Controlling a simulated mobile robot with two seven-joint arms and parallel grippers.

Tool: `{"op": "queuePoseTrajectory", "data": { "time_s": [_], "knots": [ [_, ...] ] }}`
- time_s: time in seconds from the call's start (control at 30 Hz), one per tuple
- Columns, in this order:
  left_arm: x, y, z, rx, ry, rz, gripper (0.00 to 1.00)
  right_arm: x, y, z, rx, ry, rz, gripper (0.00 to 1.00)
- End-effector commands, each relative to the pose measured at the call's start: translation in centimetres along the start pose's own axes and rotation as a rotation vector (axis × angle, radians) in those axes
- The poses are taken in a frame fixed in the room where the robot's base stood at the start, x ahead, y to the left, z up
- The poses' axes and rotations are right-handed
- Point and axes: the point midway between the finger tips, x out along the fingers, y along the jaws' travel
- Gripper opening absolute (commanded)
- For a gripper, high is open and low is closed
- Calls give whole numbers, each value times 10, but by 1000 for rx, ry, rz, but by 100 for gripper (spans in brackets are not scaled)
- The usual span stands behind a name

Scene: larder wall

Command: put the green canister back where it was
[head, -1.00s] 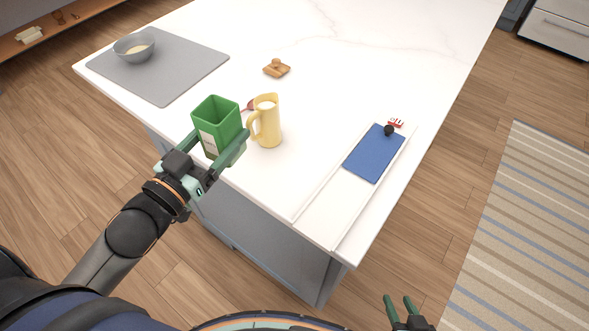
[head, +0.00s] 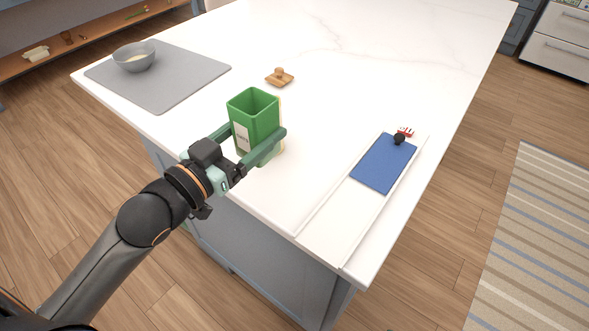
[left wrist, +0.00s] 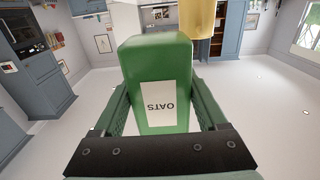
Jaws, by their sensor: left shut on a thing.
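The green canister (head: 254,112) is open at the top, about upright, with a white label on its side. In the left wrist view the canister (left wrist: 155,65) shows the label "OATS". My left gripper (head: 257,150) is shut on it, one finger on either side, over the near-left part of the white counter (head: 330,100). I cannot tell whether its base touches the counter. A wooden lid with a knob (head: 280,78) lies on the counter behind it. My right gripper is out of view.
A yellow jug (left wrist: 198,18) is almost wholly hidden behind the canister in the head view. A grey mat (head: 190,85) with a grey bowl (head: 134,57) lies at the left. A blue board (head: 384,162) lies at the right. The counter's middle and back are clear.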

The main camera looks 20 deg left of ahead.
Motion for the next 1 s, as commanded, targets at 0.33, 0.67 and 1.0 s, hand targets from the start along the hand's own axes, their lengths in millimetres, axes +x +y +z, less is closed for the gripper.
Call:
{"op": "queuePoseTrajectory", "data": {
  "time_s": [0.33, 0.67, 1.0],
  "knots": [
    [47, 28, 52, -5, -3, 0, 4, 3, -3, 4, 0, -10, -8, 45],
    [58, 35, 87, -3, -7, 0, 4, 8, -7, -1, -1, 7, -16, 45],
    [57, 35, 97, -3, -2, 1, 4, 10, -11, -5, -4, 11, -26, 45]
  ]
}}
